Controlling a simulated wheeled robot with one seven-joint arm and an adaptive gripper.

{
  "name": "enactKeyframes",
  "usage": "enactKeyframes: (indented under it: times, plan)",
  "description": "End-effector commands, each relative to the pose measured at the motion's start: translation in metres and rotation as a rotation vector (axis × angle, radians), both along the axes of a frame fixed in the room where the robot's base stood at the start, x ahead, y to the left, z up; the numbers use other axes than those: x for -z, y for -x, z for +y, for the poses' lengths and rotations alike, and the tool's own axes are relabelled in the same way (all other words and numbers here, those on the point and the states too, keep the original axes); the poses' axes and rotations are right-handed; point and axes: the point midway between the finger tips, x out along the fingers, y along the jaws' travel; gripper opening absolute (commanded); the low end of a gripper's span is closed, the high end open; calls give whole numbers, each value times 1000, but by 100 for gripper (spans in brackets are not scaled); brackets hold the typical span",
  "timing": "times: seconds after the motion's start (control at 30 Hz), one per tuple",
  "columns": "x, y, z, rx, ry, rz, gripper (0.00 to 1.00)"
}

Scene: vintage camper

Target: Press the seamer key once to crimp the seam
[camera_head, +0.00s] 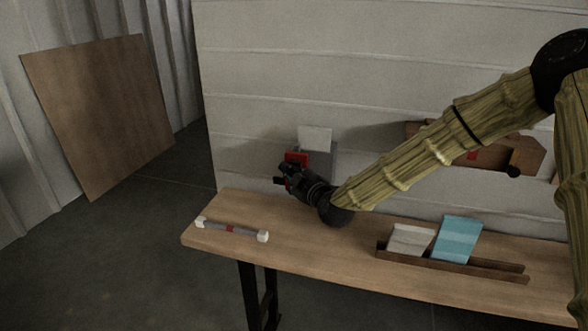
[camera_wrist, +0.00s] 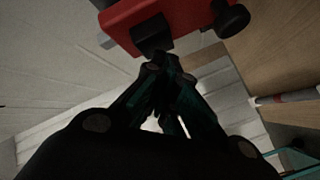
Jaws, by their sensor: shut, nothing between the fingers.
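A red device (camera_head: 297,157) that looks like the seamer is at the wall behind the bench, with a pale panel above it. My gripper (camera_head: 284,175) is in front of it and partly hides it. In the wrist view the red body (camera_wrist: 120,20) fills the top, with a black block (camera_wrist: 152,35) that may be the key and a round black knob (camera_wrist: 232,20) to its right. My gripper (camera_wrist: 166,68) is shut and empty, its fingertips just below the black block in the picture. I cannot tell whether they touch it.
A grey bar with white ends (camera_head: 232,230) lies on the bench (camera_head: 330,249) at left. A wooden rack (camera_head: 455,264) holds a white and a blue piece. A wooden wall unit (camera_head: 525,152) is at right. A brown board (camera_head: 98,115) leans at far left.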

Motion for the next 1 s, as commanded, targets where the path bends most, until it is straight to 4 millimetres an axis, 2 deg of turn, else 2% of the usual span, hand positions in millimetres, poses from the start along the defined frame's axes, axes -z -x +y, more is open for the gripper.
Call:
enactKeyframes:
  times: [1.0]
  plan:
    - [0, -8, -2, 0, 0, 0, 0]
